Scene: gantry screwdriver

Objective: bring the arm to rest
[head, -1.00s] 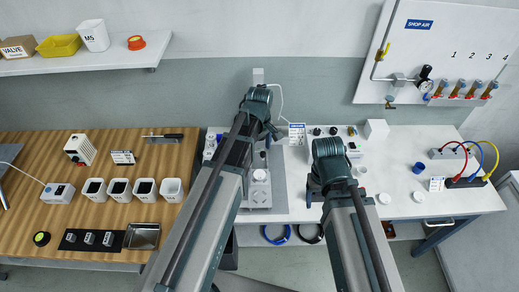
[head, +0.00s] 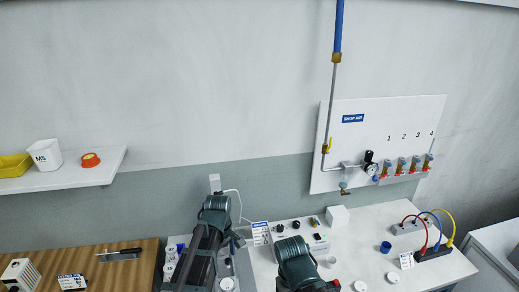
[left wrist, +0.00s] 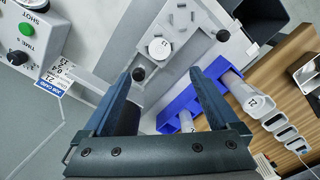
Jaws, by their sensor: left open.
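My left arm (head: 210,225) reaches forward over the white bench; its gripper is mostly hidden behind the arm in the head view. In the left wrist view my left gripper (left wrist: 165,88) has its two dark fingers wide apart, with nothing held between them. Beyond the fingers are a blue holder (left wrist: 178,108), a white round cap (left wrist: 159,48) and a dark knob (left wrist: 138,74). My right arm (head: 293,262) shows at the bottom of the head view; its gripper is out of sight.
A white bench (head: 350,240) carries a white box (head: 337,217), a blue cup (head: 385,247) and coloured cables (head: 432,232). A wooden bench (head: 130,275) with a screwdriver (head: 119,252) lies left. A shop-air panel (head: 360,130) and a shelf (head: 95,172) are on the wall.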

